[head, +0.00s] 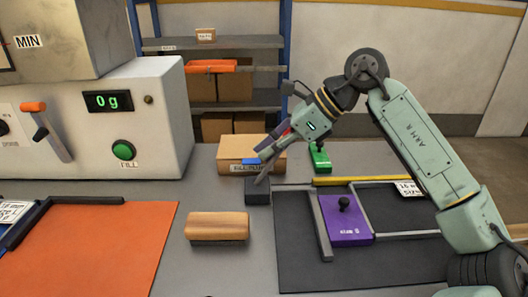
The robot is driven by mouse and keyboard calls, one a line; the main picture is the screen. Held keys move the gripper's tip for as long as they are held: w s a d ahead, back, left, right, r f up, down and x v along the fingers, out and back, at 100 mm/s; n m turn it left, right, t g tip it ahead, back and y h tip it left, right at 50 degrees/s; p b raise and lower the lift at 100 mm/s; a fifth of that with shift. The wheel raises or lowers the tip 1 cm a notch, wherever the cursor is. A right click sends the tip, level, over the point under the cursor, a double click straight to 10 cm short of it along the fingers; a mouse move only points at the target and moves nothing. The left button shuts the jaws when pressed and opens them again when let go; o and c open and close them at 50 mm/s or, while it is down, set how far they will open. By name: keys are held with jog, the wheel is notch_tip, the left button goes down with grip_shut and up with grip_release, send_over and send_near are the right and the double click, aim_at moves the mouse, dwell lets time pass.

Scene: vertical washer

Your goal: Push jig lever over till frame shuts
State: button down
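The jig lies on a dark mat (300,268) at the right of the bench, with grey bars (323,225) and a yellow bar (362,181). A purple block (346,232) with a black knob stands between the bars, beside the left upright bar. A dark block (258,191) sits at the jig's far left corner. My gripper (258,168) points down and left just above this block. A blue tip and a grey slanted piece show there; I cannot tell which is finger or lever, whether they touch, or whether my gripper is open.
A wooden-topped block (217,227) lies left of the jig. A cardboard box (235,160) is behind my gripper, and a green piece (320,159) stands behind the jig. An orange mat (95,245) and a white machine (150,120) with an orange-handled lever (42,120) are at left.

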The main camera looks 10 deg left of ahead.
jog(key=shift+d+r, duration=0.1)
jog(key=shift+d, duration=0.05)
jog(key=c, duration=2.1)
grip_release()
jog(key=shift+s+d+r, duration=0.1)
jog(key=shift+d, duration=0.05)
jog(key=o, duration=0.4)
jog(key=v, duration=1.1)
jog(key=shift+d+r, duration=0.2)
jog(key=shift+r, duration=0.15)
